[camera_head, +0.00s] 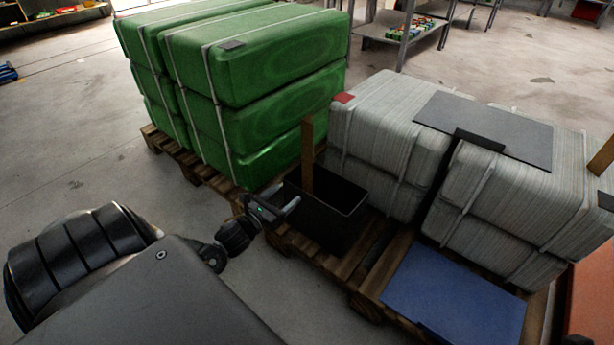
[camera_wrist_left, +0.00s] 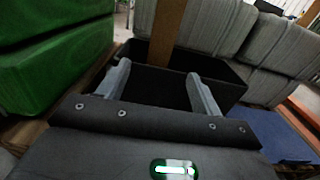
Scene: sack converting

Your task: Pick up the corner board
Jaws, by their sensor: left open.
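The corner board (camera_head: 307,158) is a narrow brown strip standing upright in a black open bin (camera_head: 345,196). It also shows in the left wrist view (camera_wrist_left: 168,30), rising from the bin beyond my fingers. My left gripper (camera_head: 285,200) is at the near left side of the bin, with its fingers pointing toward the board. The fingers are apart and empty, and the board is ahead of them, not between them. The board's lower end is hidden inside the bin. My right gripper is not in view.
The bin stands on a wooden pallet (camera_head: 366,262) beside strapped grey bales (camera_head: 385,140) topped by a dark grey sheet (camera_head: 490,125). Green strapped bales (camera_head: 265,95) stand behind left. A blue panel (camera_head: 455,300) lies front right. Another brown strip (camera_head: 602,157) shows at the right edge.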

